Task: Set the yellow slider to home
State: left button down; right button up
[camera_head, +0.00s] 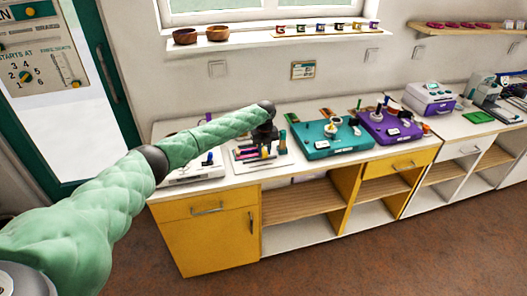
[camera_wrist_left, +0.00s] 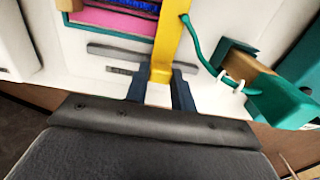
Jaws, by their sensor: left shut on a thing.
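The yellow slider (camera_wrist_left: 167,45) shows in the left wrist view as an upright yellow bar, with its lower end between the dark fingers of my left gripper (camera_wrist_left: 160,95). My left gripper is shut on it. A grey slot (camera_wrist_left: 110,52) runs across the white board (camera_wrist_left: 65,65) on both sides of the slider, with a small dark label (camera_wrist_left: 122,71) below it, too small to read. In the head view my left gripper (camera_head: 265,136) is over the white board on the counter, and the slider is hard to make out there. My right gripper is not in view.
A pink panel in a teal frame (camera_wrist_left: 112,22) lies beside the slider. A green cord (camera_wrist_left: 205,62) runs to a teal block (camera_wrist_left: 280,100) on the right. The teal board (camera_head: 318,150) and purple board (camera_head: 388,128) stand further right on the counter.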

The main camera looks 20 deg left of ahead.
pick_arm(q)
jog(key=c, duration=1.2)
grip_release()
jog(key=shift+o, duration=0.2)
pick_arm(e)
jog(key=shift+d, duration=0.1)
pick_arm(q)
jog(key=shift+r, duration=0.15)
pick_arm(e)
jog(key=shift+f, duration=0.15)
pick_arm(q)
jog(key=shift+r+b, duration=0.25)
jog(key=shift+b, duration=0.05)
notch_tip(320, 180, up, 6)
jog(key=shift+f+b, duration=0.25)
jog(key=shift+b, duration=0.8)
jog(key=shift+r, duration=0.8)
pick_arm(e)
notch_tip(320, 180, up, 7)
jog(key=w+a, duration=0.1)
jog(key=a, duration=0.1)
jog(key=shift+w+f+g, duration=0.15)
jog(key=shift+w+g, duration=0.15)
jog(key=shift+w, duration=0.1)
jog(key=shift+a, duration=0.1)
